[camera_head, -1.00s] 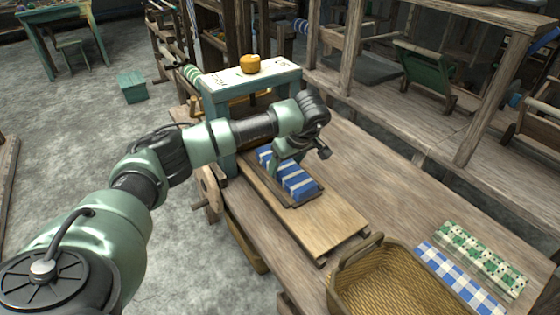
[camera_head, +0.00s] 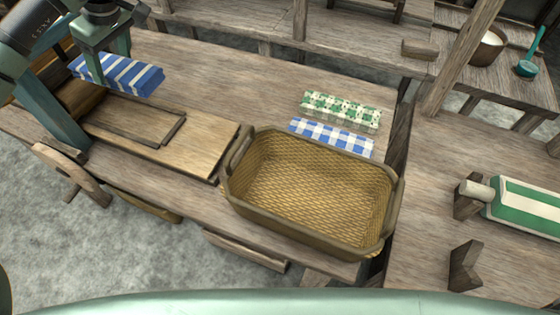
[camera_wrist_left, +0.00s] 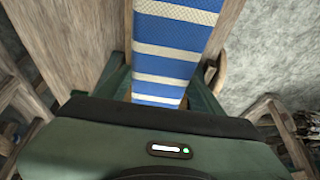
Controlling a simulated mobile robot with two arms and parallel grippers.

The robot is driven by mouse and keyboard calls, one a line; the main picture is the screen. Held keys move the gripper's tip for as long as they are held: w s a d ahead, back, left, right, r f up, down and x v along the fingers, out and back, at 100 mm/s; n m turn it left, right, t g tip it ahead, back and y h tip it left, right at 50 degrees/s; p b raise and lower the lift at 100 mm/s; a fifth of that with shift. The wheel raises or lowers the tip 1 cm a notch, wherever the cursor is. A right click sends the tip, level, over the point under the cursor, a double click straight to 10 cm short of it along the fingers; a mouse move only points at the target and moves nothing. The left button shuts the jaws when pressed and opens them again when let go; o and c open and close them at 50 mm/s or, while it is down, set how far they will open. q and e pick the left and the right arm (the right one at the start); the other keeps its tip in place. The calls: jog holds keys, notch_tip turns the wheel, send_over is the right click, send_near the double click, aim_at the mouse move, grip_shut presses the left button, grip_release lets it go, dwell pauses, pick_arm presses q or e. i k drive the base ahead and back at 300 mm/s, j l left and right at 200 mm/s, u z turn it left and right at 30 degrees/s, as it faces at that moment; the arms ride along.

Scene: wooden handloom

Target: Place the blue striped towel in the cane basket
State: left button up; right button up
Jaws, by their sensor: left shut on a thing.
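The blue striped towel (camera_head: 118,75), folded, blue with pale stripes, is held above the wooden tray at the upper left of the head view. My left gripper (camera_head: 103,58) is shut on it. The towel also fills the upper middle of the left wrist view (camera_wrist_left: 172,50); the fingertips are hidden there. The cane basket (camera_head: 315,245), woven with a dark rim and end handles, stands empty on the bench in the middle of the head view, to the right of the towel and apart from it. My right gripper is not in view.
A wooden tray (camera_head: 195,145) with an empty framed recess lies left of the basket. Behind the basket lie a blue checked cloth (camera_head: 332,137) and a green patterned cloth (camera_head: 340,108). Bench behind the tray is clear.

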aim_at(307, 203)
jog(key=k+l, duration=0.15)
jog(key=l, duration=0.2)
jog(key=k+l, duration=0.1)
jog(key=l, duration=0.3)
jog(key=k+l, duration=0.15)
jog(key=l, duration=0.2)
jog(key=k+l, duration=0.1)
jog(key=l, duration=0.25)
jog(key=k+l, duration=0.15)
jog(key=l, duration=0.25)
jog(key=k+l, duration=0.1)
jog(key=l, duration=0.25)
